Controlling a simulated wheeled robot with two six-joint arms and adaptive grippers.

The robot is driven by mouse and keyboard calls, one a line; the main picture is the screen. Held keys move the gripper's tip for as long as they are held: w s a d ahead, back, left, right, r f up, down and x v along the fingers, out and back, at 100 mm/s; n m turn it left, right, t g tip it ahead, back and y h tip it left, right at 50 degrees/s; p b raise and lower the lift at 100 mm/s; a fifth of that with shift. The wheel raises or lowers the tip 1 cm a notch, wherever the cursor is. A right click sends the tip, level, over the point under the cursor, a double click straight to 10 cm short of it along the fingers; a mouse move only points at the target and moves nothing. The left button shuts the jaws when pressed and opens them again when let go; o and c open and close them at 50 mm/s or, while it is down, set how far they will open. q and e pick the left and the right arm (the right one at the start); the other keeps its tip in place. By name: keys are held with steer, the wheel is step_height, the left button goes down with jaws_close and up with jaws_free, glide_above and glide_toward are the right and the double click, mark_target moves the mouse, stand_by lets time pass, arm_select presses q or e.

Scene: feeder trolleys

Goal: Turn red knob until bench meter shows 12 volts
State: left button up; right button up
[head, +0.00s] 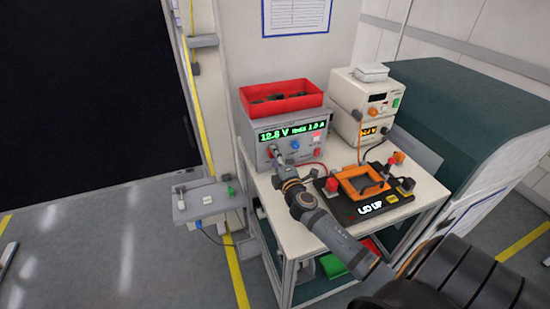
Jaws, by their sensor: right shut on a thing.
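The bench meter (262,165) is a grey box on the trolley. Its green display (293,132) seems to read 12.8 V, with smaller text beside it. My right gripper (274,150) reaches up to the left part of the meter's front panel and is shut there on the red knob, which the fingers mostly hide. I cannot make out how far the knob is turned. A blue knob (295,145) sits just right of the fingers, apart from them. My left gripper is not in view.
A red bin (281,98) stands on the meter. A cream instrument (365,100) stands to the right. A black fixture with an orange frame (345,188) and a lit "LID UP" sign lies near my right forearm. Red and black leads cross the trolley top (425,187).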

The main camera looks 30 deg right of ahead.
steer(key=o, duration=1.2)
steer(key=shift+c, duration=0.2)
steer(key=v, duration=1.2)
